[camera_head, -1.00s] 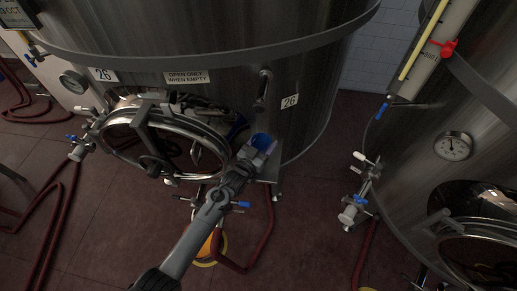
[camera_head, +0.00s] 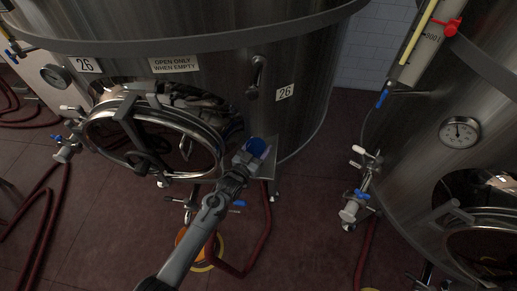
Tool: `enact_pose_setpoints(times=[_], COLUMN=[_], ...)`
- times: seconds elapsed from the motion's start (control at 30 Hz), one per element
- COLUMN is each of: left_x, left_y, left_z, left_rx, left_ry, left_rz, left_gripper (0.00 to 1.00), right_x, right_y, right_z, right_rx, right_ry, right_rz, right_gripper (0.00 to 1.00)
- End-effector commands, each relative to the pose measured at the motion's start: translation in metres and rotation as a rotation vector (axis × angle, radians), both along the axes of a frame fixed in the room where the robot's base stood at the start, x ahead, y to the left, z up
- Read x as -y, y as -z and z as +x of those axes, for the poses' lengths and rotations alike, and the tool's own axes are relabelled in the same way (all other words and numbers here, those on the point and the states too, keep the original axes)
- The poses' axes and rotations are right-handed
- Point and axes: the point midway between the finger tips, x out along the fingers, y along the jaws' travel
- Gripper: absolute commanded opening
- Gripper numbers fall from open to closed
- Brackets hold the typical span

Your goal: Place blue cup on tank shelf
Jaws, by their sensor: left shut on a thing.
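The blue cup (camera_head: 257,147) is held at the end of my left arm, in the centre of the head view. My left gripper (camera_head: 249,156) is shut on it. The tank shelf (camera_head: 268,168) is a small grey plate sticking out from the front of the tank marked 26 (camera_head: 225,65), right of its round door. The cup and gripper cover part of the shelf. I cannot tell whether the cup touches it. My right gripper is not in view.
The round manway door (camera_head: 150,140) is left of the cup. A valve handle (camera_head: 257,78) is on the tank above. A second tank (camera_head: 415,145) with a gauge stands at right. Red hoses (camera_head: 265,225) and a yellow-orange round thing (camera_head: 194,248) are on the floor. Bare floor lies between the tanks.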

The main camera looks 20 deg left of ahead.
Motion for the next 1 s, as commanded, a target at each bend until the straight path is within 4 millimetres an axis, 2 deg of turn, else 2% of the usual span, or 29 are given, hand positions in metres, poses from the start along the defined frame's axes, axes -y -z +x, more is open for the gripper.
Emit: enact_pose_setpoints(times=[0.23,0.27,0.4,0.43,0.8,1.0], left_x=[0.001,0.001,0.001,0.001,0.001,-0.004], left_y=[0.005,0.004,0.004,0.004,-0.002,0.001], left_z=[0.0,0.0,0.0,0.0,0.0,-0.022], left_rx=[-0.001,-0.001,-0.001,-0.001,0.0,-0.003], left_ry=[0.001,0.001,0.001,0.001,0.001,0.001], left_rz=[0.0,0.0,0.0,0.0,0.0,0.001], left_gripper=[0.41,0.71,0.93,0.95,0.95,0.95], right_x=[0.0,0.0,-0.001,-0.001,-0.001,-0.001], right_y=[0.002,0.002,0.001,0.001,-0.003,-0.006], right_z=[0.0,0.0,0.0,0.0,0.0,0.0], right_rx=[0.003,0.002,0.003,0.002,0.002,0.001], right_ry=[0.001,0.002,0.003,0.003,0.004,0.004], right_rz=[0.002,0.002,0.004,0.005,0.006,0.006], right_gripper=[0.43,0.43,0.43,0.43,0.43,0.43])
